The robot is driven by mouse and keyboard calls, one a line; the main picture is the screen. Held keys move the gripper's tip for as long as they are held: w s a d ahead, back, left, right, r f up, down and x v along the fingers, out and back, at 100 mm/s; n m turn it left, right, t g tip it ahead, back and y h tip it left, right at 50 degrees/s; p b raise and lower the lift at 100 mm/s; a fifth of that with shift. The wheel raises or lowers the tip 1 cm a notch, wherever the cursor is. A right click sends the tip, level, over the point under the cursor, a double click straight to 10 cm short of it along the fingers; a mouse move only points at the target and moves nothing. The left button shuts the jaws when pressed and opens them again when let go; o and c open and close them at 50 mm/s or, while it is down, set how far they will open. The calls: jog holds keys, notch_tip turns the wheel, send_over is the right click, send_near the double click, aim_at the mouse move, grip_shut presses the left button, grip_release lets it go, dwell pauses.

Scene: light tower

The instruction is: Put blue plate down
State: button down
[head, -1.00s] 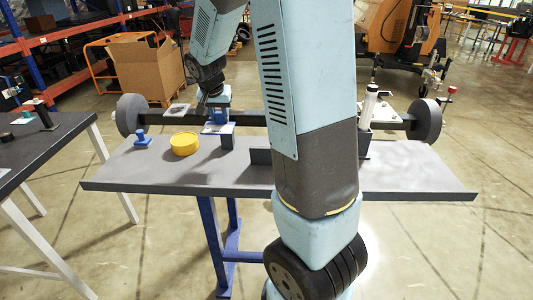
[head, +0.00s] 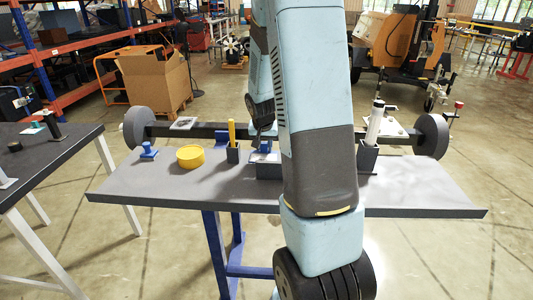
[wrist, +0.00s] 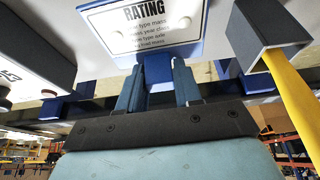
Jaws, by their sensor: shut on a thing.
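My gripper (wrist: 157,88) is shut on the blue handle (wrist: 156,70) of the blue plate in the wrist view. The blue plate (wrist: 187,52) has a blue edge and a white label reading "RATING". In the head view, the plate (head: 262,157) shows just left of my arm, at the upper edge of a low dark box (head: 268,171) on the grey table (head: 190,187). I cannot tell whether the plate touches the box or hangs above it. My arm hides part of the plate and the gripper there.
Left of the plate stands a dark holder (head: 233,155) with a yellow stick (head: 231,132). Farther left are a yellow round tub (head: 190,156) and a small blue knobbed piece (head: 149,151). Right of my arm, a white cylinder (head: 375,122) leans in a dark holder (head: 368,158). The table's front left is clear.

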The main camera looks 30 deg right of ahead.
aim_at(266, 148)
jog(key=shift+s+d+f, duration=0.1)
jog(key=shift+d+f, duration=0.25)
jog(key=shift+f, duration=1.5)
jog(key=shift+f, duration=0.1)
jog(key=c, duration=0.8)
grip_release()
